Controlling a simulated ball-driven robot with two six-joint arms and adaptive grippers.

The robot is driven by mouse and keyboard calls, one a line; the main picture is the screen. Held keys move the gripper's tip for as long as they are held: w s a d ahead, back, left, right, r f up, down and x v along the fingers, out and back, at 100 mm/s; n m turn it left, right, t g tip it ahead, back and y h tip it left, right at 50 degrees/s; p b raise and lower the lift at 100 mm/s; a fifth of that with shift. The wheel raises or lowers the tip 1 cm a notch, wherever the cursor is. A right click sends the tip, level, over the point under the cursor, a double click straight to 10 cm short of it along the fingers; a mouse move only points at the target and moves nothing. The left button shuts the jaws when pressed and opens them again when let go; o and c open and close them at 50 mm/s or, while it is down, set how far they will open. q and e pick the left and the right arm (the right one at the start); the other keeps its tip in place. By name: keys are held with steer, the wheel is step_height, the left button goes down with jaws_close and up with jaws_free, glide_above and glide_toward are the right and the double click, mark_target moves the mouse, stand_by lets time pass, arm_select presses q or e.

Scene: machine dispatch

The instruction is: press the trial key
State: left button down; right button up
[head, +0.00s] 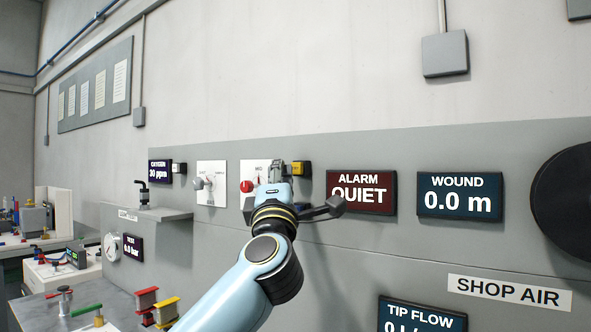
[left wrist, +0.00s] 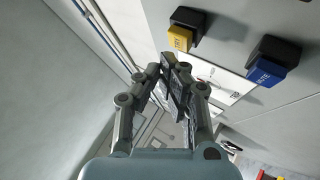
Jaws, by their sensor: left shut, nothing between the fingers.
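A yellow key (left wrist: 180,38) in a black housing is on the grey wall panel; its lettering looks like TRY. It also shows in the head view (head: 301,168), just right of my left gripper (head: 281,172). A blue key (left wrist: 266,72) marked MUTE sits beside it in the left wrist view. In that view my left gripper (left wrist: 172,76) is shut and empty, its fingertips below and left of the yellow key. They appear apart from the key, but the exact gap is hard to judge. My right gripper is not in view.
An alarm display (head: 361,192) reading QUIET and a wound display (head: 460,197) reading 0.0 m are to the right. A white plate with a knob (head: 210,184) and a red knob (head: 246,187) are left of the gripper. A shelf (head: 160,214) juts out further left.

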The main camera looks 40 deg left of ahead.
arm_select(q)
steer(key=shift+w, duration=0.15)
steer(key=shift+w, duration=0.3)
steer(key=shift+w+a, duration=0.1)
steer(key=shift+w, duration=0.1)
stand_by(0.5)
steer(key=shift+w, duration=0.3)
stand_by(0.3)
steer(key=shift+s+p, duration=0.1)
steer(key=shift+p, duration=0.2)
steer(key=shift+s+p, duration=0.45)
steer(key=shift+s, duration=0.4)
